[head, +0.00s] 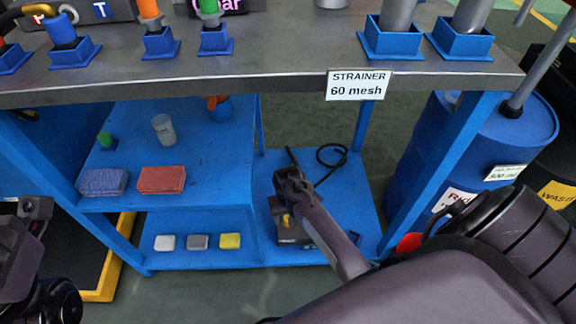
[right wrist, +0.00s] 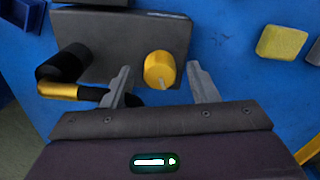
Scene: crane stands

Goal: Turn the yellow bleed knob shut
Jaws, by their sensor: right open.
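The yellow bleed knob (right wrist: 159,69) sits on a dark grey block (right wrist: 115,35) in the right wrist view. A thin pale mark shows on the knob's near edge. My right gripper (right wrist: 160,84) is open, with one finger on each side of the knob and a visible gap on both sides. In the head view my right gripper (head: 293,185) reaches down over the block (head: 292,232) on the lower shelf, and a small yellow patch of the knob (head: 286,221) shows below it. My left gripper (head: 36,208) is at the left edge, partly cut off; its jaws are unclear.
A black fitting with a brass band (right wrist: 58,90) lies left of the knob. Yellow (head: 230,241), grey and white blocks lie on the lower shelf (head: 200,256). The steel tabletop (head: 270,62) overhangs the shelves. A blue drum (head: 470,140) stands at the right.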

